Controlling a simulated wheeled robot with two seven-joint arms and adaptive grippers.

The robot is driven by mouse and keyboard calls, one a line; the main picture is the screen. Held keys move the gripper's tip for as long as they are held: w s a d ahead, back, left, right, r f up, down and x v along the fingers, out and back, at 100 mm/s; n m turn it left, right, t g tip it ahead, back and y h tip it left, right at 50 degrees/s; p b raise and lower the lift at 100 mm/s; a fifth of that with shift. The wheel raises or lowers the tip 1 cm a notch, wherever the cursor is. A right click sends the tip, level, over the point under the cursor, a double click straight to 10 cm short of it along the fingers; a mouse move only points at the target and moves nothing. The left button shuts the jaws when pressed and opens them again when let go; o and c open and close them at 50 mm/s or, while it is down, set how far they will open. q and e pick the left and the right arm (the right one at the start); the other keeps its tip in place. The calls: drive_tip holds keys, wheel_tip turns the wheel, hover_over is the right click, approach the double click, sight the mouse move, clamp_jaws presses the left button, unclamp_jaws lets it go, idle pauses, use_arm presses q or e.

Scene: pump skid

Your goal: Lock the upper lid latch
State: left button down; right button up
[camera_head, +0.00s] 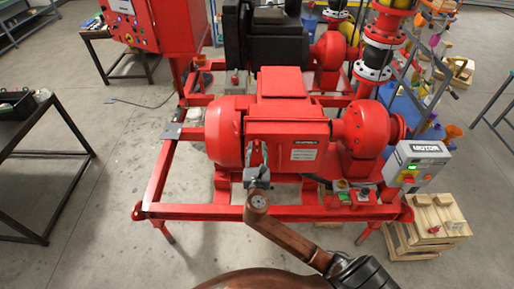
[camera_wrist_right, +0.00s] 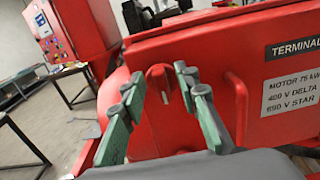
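The red terminal box (camera_head: 287,137) is on the red motor in the head view. Its front fills much of the right wrist view (camera_wrist_right: 215,55), with a "TERMINAL" label and a motor plate. A small red latch knob (camera_wrist_right: 161,82) with a pale mark is at the box's left side. My right gripper (camera_head: 257,157) is in front of the box's left end. In the wrist view its two green-padded fingers (camera_wrist_right: 158,76) are apart, with the knob seen between them. I cannot tell whether they touch it. The knob is hidden in the head view. My left gripper is not in view.
A red bar handle (camera_wrist_right: 236,98) stands out from the box front, right of the fingers. A grey motor control box (camera_head: 420,160) stands at the right, above a wooden crate (camera_head: 430,222). The red skid frame (camera_head: 200,212) runs along the front.

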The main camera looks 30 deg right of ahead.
drive_tip(key=shift+w+d, duration=0.1)
drive_tip(key=shift+w, duration=0.1)
clamp_jaws()
idle(0.3)
